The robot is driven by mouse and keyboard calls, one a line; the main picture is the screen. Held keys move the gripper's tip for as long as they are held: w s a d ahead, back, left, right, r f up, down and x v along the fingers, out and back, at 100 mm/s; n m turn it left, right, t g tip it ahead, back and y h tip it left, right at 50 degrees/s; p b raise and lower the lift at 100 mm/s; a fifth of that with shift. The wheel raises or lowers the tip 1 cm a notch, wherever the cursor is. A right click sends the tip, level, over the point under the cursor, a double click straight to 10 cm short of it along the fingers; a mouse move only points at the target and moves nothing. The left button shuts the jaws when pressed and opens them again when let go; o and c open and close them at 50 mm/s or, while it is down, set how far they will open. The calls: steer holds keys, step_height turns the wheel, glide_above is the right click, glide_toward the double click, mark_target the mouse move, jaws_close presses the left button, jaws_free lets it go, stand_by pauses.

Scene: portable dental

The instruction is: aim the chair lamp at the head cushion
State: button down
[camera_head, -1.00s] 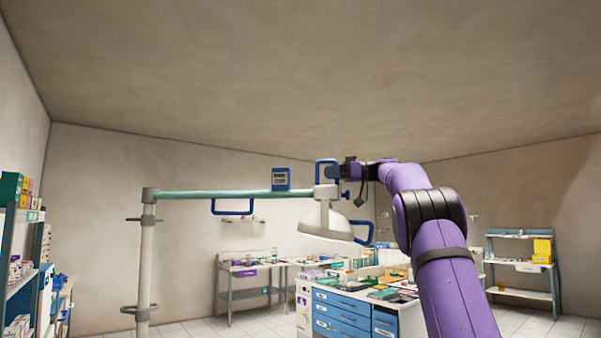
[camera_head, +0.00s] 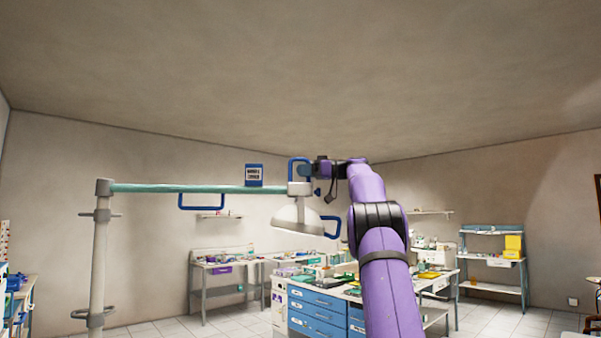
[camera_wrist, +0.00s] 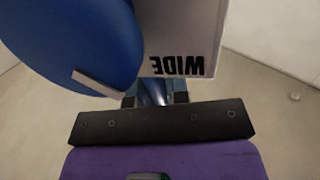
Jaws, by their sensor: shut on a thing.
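The chair lamp's white shade (camera_head: 297,214) hangs at the right end of a teal arm (camera_head: 215,188), its bright opening facing mostly downward. A blue loop handle (camera_head: 291,170) rises above its white joint block (camera_head: 300,189). Another blue handle (camera_head: 331,228) sticks out to the right of the shade. My gripper (camera_head: 309,171) is shut on the upper loop handle from the right. In the wrist view, a blue bar (camera_wrist: 152,92) lies between my dark fingers, close to a large blue shape and a pale panel with mirrored lettering. I cannot see the head cushion.
A pale pole (camera_head: 99,262) with clamps carries the teal arm at left. A blue handle (camera_head: 202,203) hangs below that arm, and a small blue sign (camera_head: 254,176) stands above it. A blue-drawer cabinet (camera_head: 316,313) and benches stand behind and below. The space above is clear.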

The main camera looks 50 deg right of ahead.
steer(key=shift+a, duration=0.1)
steer(key=c, duration=1.1)
jaws_free()
steer(key=shift+w, duration=0.1)
steer(key=v, duration=1)
steer(key=shift+s+d, duration=0.25)
steer(key=shift+s, duration=0.05)
